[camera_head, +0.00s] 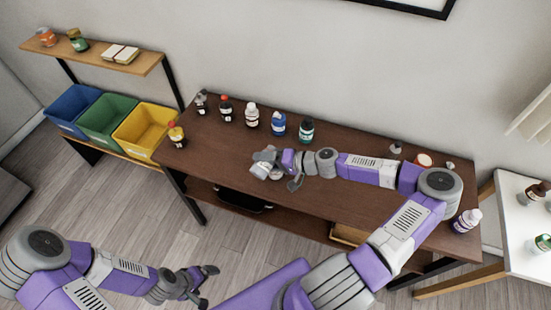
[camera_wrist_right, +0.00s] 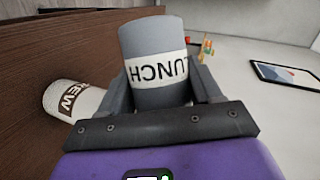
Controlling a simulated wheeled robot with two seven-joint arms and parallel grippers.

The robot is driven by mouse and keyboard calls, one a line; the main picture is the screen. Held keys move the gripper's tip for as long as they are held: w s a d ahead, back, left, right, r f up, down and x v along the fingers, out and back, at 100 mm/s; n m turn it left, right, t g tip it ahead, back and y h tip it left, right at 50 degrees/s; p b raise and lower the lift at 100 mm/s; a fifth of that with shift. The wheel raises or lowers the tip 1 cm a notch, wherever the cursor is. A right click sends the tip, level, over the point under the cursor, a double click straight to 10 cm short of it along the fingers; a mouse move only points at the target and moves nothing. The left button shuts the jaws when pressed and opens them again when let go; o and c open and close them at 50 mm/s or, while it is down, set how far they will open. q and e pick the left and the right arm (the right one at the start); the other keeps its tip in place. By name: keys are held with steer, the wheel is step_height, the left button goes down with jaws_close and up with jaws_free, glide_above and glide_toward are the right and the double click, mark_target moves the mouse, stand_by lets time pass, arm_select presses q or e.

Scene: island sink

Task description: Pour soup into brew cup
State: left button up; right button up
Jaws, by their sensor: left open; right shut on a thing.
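My right gripper (camera_head: 275,168) is over the left part of the brown table. In the right wrist view its fingers (camera_wrist_right: 165,95) are shut on a grey container with a white LUNCH band (camera_wrist_right: 155,72). The container is tipped over relative to the table, and its contents cannot be seen. The white brew cup (camera_wrist_right: 75,98), with dark letters ending in REW, is on the table close to the container. It also shows in the head view (camera_head: 260,170), partly hidden by the gripper. My left gripper (camera_head: 207,285) is open and empty over the floor, away from the table.
Several bottles (camera_head: 278,124) stand along the back edge of the table (camera_head: 225,150). Another bottle (camera_head: 467,220) stands at its right end. Blue, green and yellow bins (camera_head: 108,118) are at the left. A white side table (camera_head: 520,220) is at the right.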

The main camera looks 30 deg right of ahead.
steer(key=shift+d+r+m+y+p, duration=0.1)
steer(key=shift+r+m+y+p, duration=0.3)
steer(key=shift+p, duration=0.1)
stand_by(1.2)
steer(key=shift+w+d+f+m+y, duration=0.1)
steer(key=shift+f+m+y, duration=0.3)
steer(key=shift+m, duration=0.3)
stand_by(1.5)
steer(key=shift+w+d+r+m+y+p, duration=0.15)
steer(key=shift+r+m+y+p, duration=0.25)
steer(key=shift+m, duration=0.2)
stand_by(1.3)
steer(key=shift+d+f+m+y, duration=0.1)
steer(key=shift+f+m+y, duration=0.1)
steer(key=shift+m+y, duration=0.1)
steer(key=shift+r+n, duration=0.35)
steer(key=shift+n, duration=0.05)
steer(key=shift+s+a+f+n+h+b, duration=0.15)
steer(key=shift+f+n+h+b, duration=0.15)
steer(key=shift+n+h, duration=0.15)
steer(key=shift+s+a+f+n+h+b, duration=0.15)
steer(key=shift+n+h+b, duration=0.15)
steer(key=shift+n+h, duration=0.15)
steer(key=shift+w+a+n+h, duration=0.1)
steer(key=shift+a+n+h, duration=0.05)
steer(key=shift+n+h, duration=0.4)
